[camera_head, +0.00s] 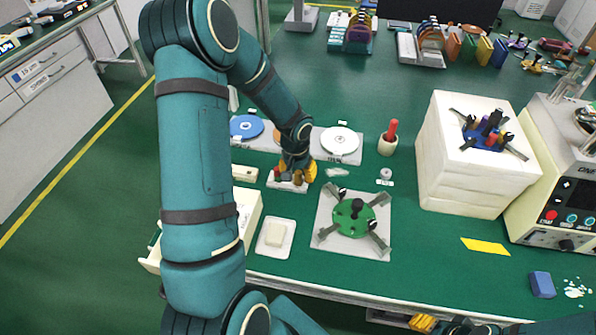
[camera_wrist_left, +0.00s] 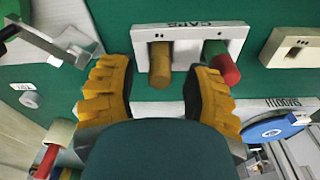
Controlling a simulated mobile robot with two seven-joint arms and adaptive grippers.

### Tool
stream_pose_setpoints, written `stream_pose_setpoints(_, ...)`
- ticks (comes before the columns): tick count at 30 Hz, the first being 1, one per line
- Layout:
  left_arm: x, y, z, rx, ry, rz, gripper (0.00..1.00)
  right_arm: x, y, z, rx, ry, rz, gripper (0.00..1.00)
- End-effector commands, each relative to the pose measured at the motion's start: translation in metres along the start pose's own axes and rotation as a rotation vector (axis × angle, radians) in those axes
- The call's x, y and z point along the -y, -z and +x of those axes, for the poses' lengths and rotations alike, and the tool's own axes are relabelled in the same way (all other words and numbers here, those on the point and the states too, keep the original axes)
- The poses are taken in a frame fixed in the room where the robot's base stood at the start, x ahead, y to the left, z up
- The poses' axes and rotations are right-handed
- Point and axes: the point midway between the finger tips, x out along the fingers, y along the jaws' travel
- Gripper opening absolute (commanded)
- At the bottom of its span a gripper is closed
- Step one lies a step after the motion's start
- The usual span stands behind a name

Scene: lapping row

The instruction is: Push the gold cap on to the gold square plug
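The gold cap (camera_wrist_left: 160,64) stands in a pale rack marked CAPS (camera_wrist_left: 190,37), beside a red cap (camera_wrist_left: 221,62). My left gripper (camera_wrist_left: 161,75) is open, its yellow fingers on either side of the gold cap with clear gaps, holding nothing. In the head view my left gripper (camera_head: 297,168) is over the rack (camera_head: 287,183) and partly hides the caps. I cannot surely pick out the gold square plug; several small coloured pieces stand on a blue fixture (camera_head: 470,133) on the white block. My right gripper (camera_head: 424,323) shows only partly at the bottom edge.
A green fixture (camera_head: 343,219) with a black knob sits on a pale plate right of the rack. A red-handled tool in a cup (camera_head: 388,144) and the tall white block (camera_head: 455,180) stand farther right. Blue and white discs lie behind.

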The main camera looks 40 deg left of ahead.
Motion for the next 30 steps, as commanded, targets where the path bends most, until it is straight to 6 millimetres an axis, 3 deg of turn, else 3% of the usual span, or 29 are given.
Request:
stream_pose_setpoints(11,0.000,0.001,-0.010,-0.004,0.000,-0.001,0.49,0.000,0.000,0.000,0.000,0.000,0.000,0.47)
stream_pose_setpoints(24,0.000,0.001,-0.092,-0.004,0.000,-0.001,0.49,0.000,0.000,0.000,0.000,0.000,0.000,0.47)
stream_pose_setpoints(30,0.000,0.000,-0.115,-0.002,0.000,0.001,0.49,0.000,0.000,0.000,0.000,0.000,0.000,0.47)
